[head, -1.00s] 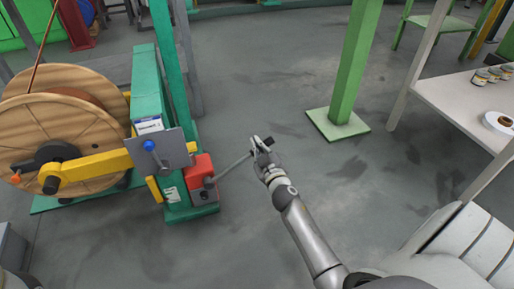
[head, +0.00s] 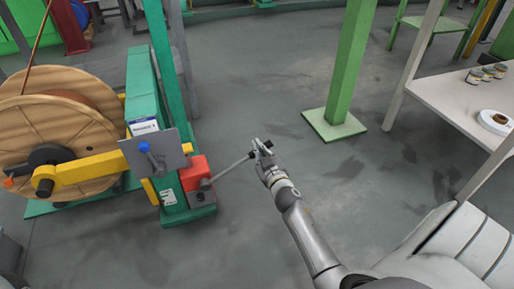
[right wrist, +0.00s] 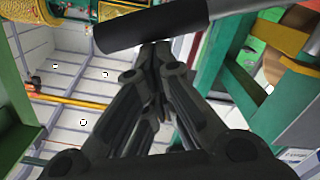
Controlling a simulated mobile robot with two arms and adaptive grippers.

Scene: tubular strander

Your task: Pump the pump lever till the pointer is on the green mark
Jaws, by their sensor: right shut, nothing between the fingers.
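The red pump (head: 194,173) sits on the green machine base, with a grey block at its foot. Its grey pump lever (head: 232,165) slants up to the right and ends in a dark grip, at my right gripper (head: 262,148). In the right wrist view the dark grip (right wrist: 150,27) lies across just beyond the fingertips of my right gripper (right wrist: 158,48). The fingers are shut together with nothing between them; whether they touch the grip I cannot tell. My left gripper is not in view.
A wooden cable reel (head: 55,130) with a yellow arm (head: 95,168) stands left of the pump. A grey panel (head: 170,155) with a blue knob is above it. A green post (head: 350,70) and a white table (head: 450,95) are to the right. The floor between is clear.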

